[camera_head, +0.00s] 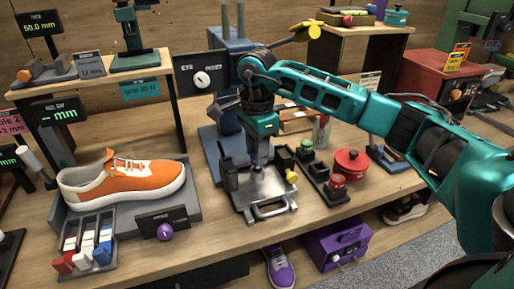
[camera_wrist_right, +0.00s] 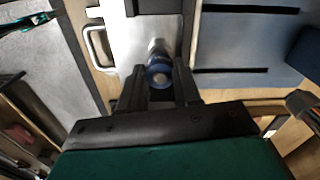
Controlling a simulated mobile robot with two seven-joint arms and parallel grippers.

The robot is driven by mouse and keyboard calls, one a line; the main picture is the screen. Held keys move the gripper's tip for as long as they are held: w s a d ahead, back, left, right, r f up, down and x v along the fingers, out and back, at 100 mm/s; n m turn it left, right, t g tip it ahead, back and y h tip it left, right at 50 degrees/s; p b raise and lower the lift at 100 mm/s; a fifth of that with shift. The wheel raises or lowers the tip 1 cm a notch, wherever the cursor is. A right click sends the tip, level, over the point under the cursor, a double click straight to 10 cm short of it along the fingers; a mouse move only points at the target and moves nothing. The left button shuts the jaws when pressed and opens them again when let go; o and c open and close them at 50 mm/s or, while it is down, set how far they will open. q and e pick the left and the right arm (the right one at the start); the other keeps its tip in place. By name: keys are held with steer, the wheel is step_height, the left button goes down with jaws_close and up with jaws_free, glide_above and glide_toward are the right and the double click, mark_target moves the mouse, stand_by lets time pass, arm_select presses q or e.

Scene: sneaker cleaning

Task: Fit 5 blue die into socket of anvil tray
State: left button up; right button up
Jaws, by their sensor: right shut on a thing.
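My right gripper (camera_head: 262,148) points down over the back part of the metal anvil tray (camera_head: 262,190). In the right wrist view its two dark fingers (camera_wrist_right: 160,88) are shut on a small round blue die (camera_wrist_right: 158,74). The die is at or just above the pale tray plate (camera_wrist_right: 130,48); I cannot tell whether it touches the plate or sits in the socket. My left gripper is not in view.
The blue press column (camera_head: 222,115) rises behind the tray. An orange sneaker (camera_head: 125,182) sits on a grey stand to the left.

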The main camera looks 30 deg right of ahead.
steer(key=shift+f+b, duration=0.75)
steer(key=shift+f, duration=0.35)
steer(key=o, duration=1.1)
steer(key=shift+o, duration=0.2)
step_height(320, 180, up, 11)
steer(key=p, duration=0.6)
steer(key=shift+f+p, duration=0.1)
steer(key=shift+p, duration=0.25)
steer(key=shift+r, duration=1.1)
